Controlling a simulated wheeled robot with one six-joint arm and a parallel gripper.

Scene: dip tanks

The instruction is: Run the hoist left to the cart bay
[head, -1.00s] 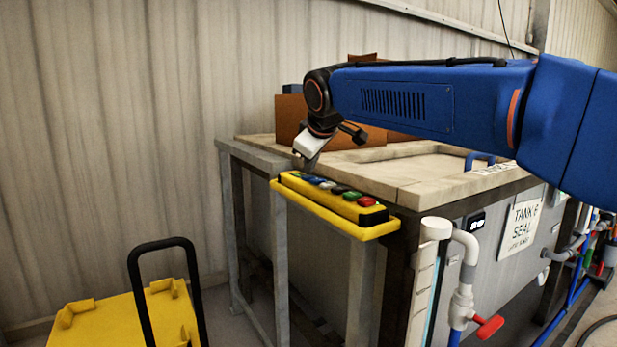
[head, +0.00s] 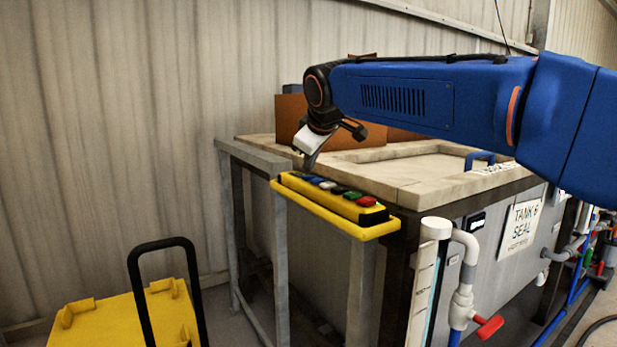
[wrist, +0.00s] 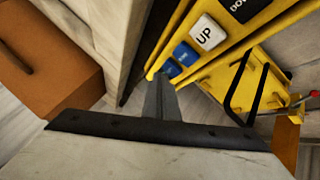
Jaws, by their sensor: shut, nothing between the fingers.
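My gripper (head: 308,168) is shut and empty at the pendant's far left end. In the wrist view its fingertips (wrist: 160,78) appear beside the end blue button; I cannot tell if they touch it. The hoist itself is not clearly visible.
A yellow cart (head: 103,322) with a black handle stands on the floor at lower left, also in the wrist view (wrist: 252,82). A brown box (head: 290,122) stands behind my wrist. The tank (head: 500,255) has pipes and a red valve handle (head: 489,327) at its front.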

